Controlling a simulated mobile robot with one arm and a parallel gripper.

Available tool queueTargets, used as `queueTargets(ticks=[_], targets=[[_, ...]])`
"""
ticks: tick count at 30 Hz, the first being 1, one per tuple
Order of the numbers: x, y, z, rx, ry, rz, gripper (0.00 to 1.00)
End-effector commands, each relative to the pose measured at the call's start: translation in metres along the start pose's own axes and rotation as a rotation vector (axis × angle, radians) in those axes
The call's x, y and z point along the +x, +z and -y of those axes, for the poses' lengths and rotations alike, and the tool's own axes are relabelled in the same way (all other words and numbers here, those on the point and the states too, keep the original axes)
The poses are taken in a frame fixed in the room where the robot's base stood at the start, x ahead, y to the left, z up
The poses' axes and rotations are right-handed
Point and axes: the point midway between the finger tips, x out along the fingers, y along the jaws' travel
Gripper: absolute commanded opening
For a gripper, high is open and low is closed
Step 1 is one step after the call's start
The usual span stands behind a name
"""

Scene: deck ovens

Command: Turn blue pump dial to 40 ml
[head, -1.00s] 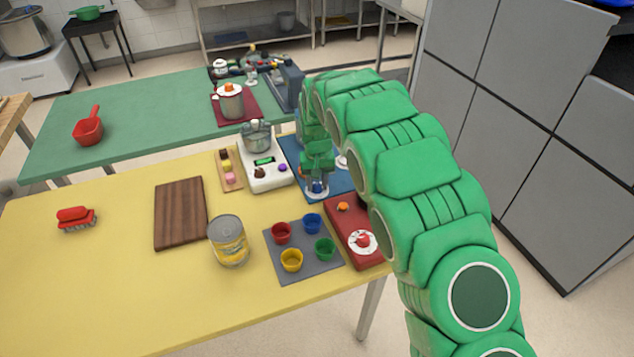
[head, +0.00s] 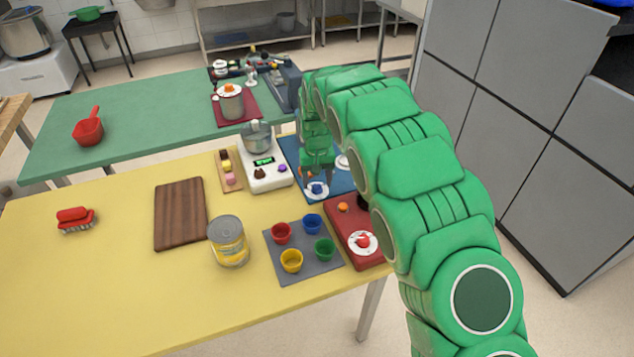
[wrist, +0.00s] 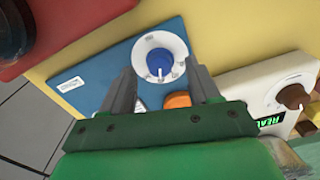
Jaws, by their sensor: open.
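The blue dial knob (wrist: 159,63) sits on a round white scale plate on the blue pump panel (wrist: 107,88). A white mark on the knob points toward the bottom of the wrist view. The scale numbers are too small to read. The knob also shows in the head view (head: 317,189), just below my gripper (head: 317,172). In the wrist view my gripper (wrist: 158,74) is open, with one finger on each side of the dial's near part. The fingers look apart from the knob.
An orange button (wrist: 177,100) is on the panel close to the fingers. A white scale (head: 266,178) with a pot stands to the left. A red panel (head: 342,223) with another dial lies nearer, beside a grey mat (head: 295,268) with coloured cups.

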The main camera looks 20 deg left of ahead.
Motion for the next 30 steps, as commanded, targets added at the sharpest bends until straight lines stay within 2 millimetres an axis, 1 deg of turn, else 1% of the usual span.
queueTargets(ticks=[6, 9, 12, 16, 30], targets=[[-0.034, -0.002, 0.000, 0.000, 0.000, -0.007, 0.61], [-0.048, -0.001, 0.000, 0.000, 0.000, -0.004, 0.61], [-0.058, 0.000, 0.000, 0.001, 0.000, -0.003, 0.61], [-0.063, 0.000, 0.000, 0.001, 0.000, -0.002, 0.61], [-0.064, 0.001, -0.002, 0.003, 0.001, -0.002, 0.61]])
